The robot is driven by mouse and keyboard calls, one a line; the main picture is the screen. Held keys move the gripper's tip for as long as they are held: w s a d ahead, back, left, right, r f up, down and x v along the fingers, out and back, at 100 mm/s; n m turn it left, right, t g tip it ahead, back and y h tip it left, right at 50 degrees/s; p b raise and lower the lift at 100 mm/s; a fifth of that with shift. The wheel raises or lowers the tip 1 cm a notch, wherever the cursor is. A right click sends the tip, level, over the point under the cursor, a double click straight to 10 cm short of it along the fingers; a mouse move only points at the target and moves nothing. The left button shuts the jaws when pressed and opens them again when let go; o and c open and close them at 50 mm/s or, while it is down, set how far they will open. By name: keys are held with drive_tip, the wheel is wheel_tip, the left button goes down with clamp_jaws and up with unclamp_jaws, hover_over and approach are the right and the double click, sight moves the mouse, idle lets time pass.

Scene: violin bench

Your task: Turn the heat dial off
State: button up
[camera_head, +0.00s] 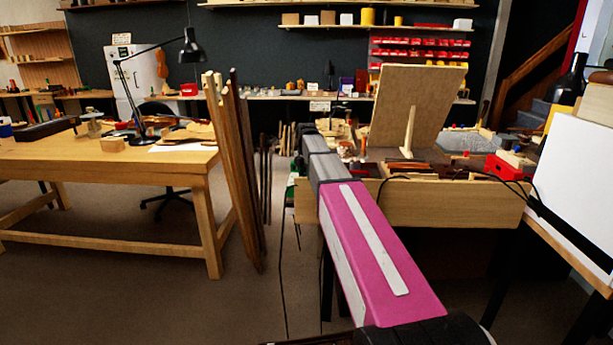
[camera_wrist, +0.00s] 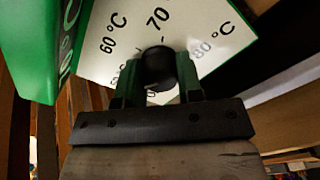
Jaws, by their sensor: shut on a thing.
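In the wrist view, the heat dial is a round black knob (camera_wrist: 158,60) on a white scale plate (camera_wrist: 95,62) with green edges. The plate reads 60 °C, 70 and 80 °C around the knob, with more small marks partly hidden behind my fingers. My gripper (camera_wrist: 157,82) has one finger on each side of the knob and is shut on it. I cannot tell which mark the knob points to. In the head view, my arm hides the dial and my gripper.
Slim wooden strips (camera_head: 240,170) stand upright left of my arm. A cluttered workbench (camera_head: 450,203) with a tilted board (camera_head: 415,100) lies ahead. A wooden table (camera_head: 120,160) stands left and a white panel (camera_head: 580,190) right. The floor (camera_head: 130,290) at front left is clear.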

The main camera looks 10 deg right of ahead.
idle(0.3)
drive_tip(key=o, duration=0.9)
drive_tip(key=shift+r, duration=0.15)
wheel_tip(320, 180, up, 11)
drive_tip(key=shift+f, duration=0.2)
drive_tip(key=shift+s, duration=0.1)
